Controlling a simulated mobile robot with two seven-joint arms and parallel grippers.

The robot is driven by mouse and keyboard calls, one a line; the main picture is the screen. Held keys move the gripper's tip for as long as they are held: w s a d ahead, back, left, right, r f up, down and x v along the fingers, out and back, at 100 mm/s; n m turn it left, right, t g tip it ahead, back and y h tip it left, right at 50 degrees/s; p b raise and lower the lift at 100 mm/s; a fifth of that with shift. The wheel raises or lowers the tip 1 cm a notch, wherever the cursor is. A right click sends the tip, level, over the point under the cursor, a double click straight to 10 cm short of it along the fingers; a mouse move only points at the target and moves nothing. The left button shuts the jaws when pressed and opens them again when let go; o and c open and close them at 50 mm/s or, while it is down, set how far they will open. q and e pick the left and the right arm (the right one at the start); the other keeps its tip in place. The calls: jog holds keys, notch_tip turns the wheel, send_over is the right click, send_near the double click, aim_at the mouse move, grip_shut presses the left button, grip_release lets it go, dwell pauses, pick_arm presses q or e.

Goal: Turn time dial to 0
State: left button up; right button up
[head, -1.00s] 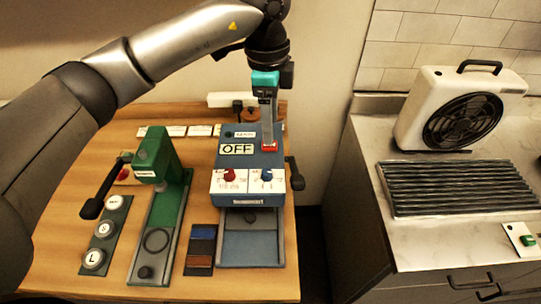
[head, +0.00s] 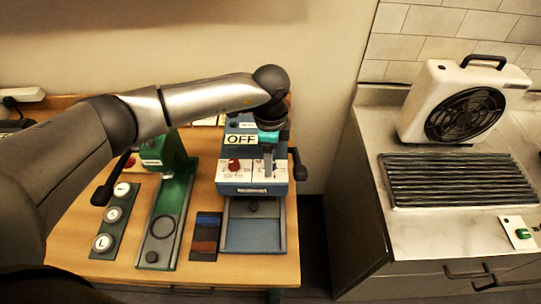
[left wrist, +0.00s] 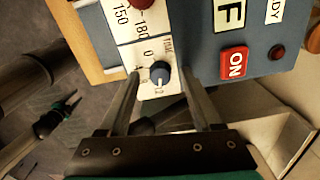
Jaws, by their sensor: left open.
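My left gripper (head: 268,164) is open, pointing down over the right half of the blue press's front panel (head: 250,189). In the left wrist view its two fingers (left wrist: 161,82) stand on either side of the knob, with gaps. In the head view the gripper hides the knob.
A red knob (head: 234,165) sits left of the time dial. A red ON button (left wrist: 235,63) and OFF sign (head: 240,140) are close by. A green press (head: 172,195) stands left. A fan (head: 463,103) and black rack (head: 458,181) are on the right counter.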

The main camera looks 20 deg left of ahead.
pick_arm(q)
jog(key=shift+f, duration=0.25)
grip_shut()
dwell(0.4)
